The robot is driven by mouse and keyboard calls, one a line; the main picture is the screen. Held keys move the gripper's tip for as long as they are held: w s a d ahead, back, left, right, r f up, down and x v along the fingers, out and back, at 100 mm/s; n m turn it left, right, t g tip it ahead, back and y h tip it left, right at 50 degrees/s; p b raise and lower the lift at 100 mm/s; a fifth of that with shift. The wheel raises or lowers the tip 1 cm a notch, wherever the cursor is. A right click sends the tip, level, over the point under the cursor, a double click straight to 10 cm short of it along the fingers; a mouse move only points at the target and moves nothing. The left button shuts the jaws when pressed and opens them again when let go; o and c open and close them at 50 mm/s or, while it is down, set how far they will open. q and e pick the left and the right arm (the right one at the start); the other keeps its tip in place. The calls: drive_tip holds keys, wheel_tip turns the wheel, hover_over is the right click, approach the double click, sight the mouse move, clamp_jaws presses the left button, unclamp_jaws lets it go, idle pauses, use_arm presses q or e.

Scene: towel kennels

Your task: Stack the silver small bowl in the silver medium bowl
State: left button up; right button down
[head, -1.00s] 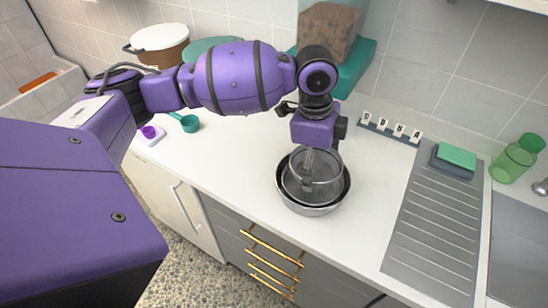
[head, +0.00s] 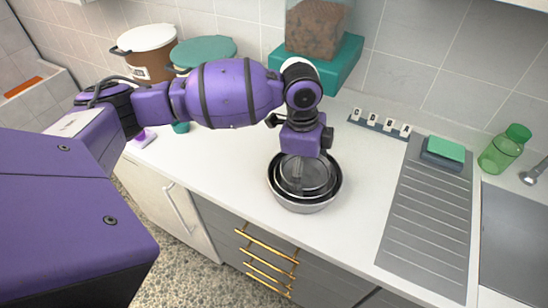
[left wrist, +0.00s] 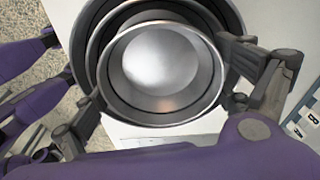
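The silver small bowl (head: 318,181) is between the fingers of my left gripper (head: 300,178), which grips it by its sides. In the left wrist view, the silver small bowl (left wrist: 160,62) faces the camera, with a finger against it on the left and right. Behind it show further rims: the silver medium bowl (left wrist: 100,40) and a larger bowl (left wrist: 235,18) around that. In the head view the larger bowl (head: 306,207) stands on the counter below the gripper. The gap between small and medium bowl is hard to judge. My right gripper is in neither view.
A ridged grey drainboard (head: 425,228) with a green sponge (head: 446,149) lies right. Pots (head: 146,52) and a teal-based food container (head: 318,58) stand behind. Counter beside the bowls is clear.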

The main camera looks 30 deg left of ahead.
use_arm(q)
drive_tip(key=shift+o, duration=0.4)
drive_tip(key=shift+s+d+f, duration=0.1)
drive_tip(key=shift+s+f, duration=0.05)
drive_tip(key=shift+f, duration=0.2)
drive_tip(key=shift+r, duration=0.2)
wheel_tip(320, 180, up, 13)
drive_tip(key=a, duration=0.1)
drive_tip(key=shift+a+p, duration=0.25)
drive_tip(key=shift+p, duration=0.05)
drive_tip(key=shift+s+f, duration=0.1)
